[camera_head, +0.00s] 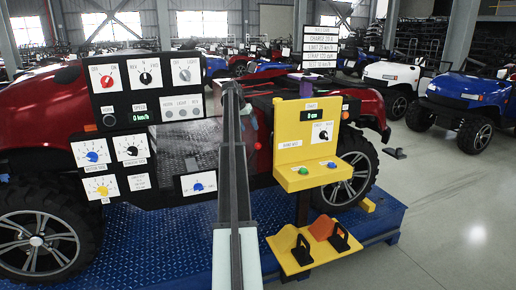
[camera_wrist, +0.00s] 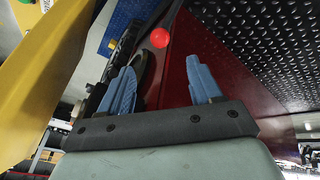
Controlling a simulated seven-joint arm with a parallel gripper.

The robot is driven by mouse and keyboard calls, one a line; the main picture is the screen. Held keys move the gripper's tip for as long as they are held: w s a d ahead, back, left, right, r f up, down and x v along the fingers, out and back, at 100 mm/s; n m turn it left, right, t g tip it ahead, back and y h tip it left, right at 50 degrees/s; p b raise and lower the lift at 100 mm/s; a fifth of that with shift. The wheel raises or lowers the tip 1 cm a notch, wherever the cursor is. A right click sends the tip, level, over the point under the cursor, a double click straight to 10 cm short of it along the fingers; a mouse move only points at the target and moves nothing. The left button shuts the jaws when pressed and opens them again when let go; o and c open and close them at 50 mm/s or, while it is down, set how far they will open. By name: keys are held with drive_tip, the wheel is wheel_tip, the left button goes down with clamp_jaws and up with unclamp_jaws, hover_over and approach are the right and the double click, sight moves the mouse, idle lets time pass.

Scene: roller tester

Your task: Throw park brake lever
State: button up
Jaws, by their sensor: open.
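A small red ball (camera_wrist: 159,38) shows in the wrist view, just beyond the fingertips and near the middle of the gap. It looks like the knob of the park brake lever, though its shaft cannot be made out for certain. A small red spot (camera_head: 258,145) in the head view, just right of my arm, may be the same knob. My gripper (camera_wrist: 160,64) is open, with its two blue fingers apart and nothing seen held between them. A dark curved part lies close beside the left finger; I cannot tell whether they touch. The head view does not clearly show my fingers.
A yellow brake test box (camera_head: 305,140) stands right of my arm, above a yellow pedal plate (camera_head: 290,262). Black control panels (camera_head: 148,75) stand to the left. The red vehicle (camera_head: 40,110) is behind them on a blue platform (camera_head: 140,245). Open floor lies right.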

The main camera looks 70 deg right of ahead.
sight(257, 144)
drive_tip(key=x, duration=1.4)
drive_tip(key=shift+w, duration=0.15)
drive_tip(key=shift+a, duration=0.1)
drive_tip(key=shift+c, duration=0.4)
